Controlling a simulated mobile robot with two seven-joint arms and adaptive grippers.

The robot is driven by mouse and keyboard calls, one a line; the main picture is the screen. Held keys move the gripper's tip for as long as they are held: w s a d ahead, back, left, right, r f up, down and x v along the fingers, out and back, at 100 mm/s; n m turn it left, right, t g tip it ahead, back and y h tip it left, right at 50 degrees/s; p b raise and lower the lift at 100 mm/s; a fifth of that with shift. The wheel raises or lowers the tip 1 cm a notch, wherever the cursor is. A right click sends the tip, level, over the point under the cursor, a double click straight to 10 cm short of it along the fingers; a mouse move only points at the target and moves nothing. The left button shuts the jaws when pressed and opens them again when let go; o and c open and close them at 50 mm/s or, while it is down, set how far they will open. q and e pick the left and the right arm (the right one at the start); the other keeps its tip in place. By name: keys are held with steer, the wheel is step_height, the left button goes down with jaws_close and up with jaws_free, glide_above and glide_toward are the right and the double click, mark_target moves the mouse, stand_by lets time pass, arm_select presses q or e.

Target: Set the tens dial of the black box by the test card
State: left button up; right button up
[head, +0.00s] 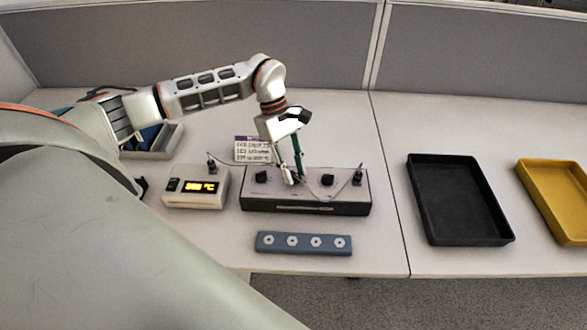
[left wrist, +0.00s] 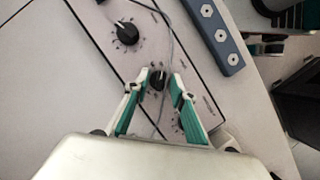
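The black box (head: 306,206) stands on the table with a grey top plate and several black dials. A left dial (head: 261,176) and a right dial (head: 327,180) show in the head view. The middle dial is hidden there by my left gripper (head: 295,180). In the left wrist view, the middle dial (left wrist: 158,79) sits between the fingertips of the open gripper, with gaps beside it; contact is not visible. The right dial (left wrist: 127,33) is clear of the fingers. The test card (head: 252,150) stands behind the box; its small text is unreadable. My right gripper is out of view.
A beige meter (head: 196,187) with a lit temperature display stands left of the box. A blue-grey strip with several round fittings (head: 303,243) lies in front. A thin cable crosses the box top. A black tray (head: 455,200) and yellow tray (head: 556,196) are at right.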

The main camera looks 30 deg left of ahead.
arm_select(q)
jaws_close()
steer(key=shift+c, duration=2.1)
jaws_free()
steer(key=shift+n, duration=0.3)
steer(key=n+t, duration=0.1)
steer(key=n, duration=0.1)
steer(key=n+t+p, duration=0.1)
steer(key=n, duration=0.1)
steer(key=shift+s+n, duration=0.2)
steer(key=shift+n, duration=0.1)
steer(key=n+t, duration=0.1)
steer(key=n, duration=0.2)
steer(key=shift+d+n+t+y, duration=0.1)
steer(key=shift+n+t+y, duration=0.5)
steer(key=shift+n, duration=1.1)
steer(key=o, duration=1.1)
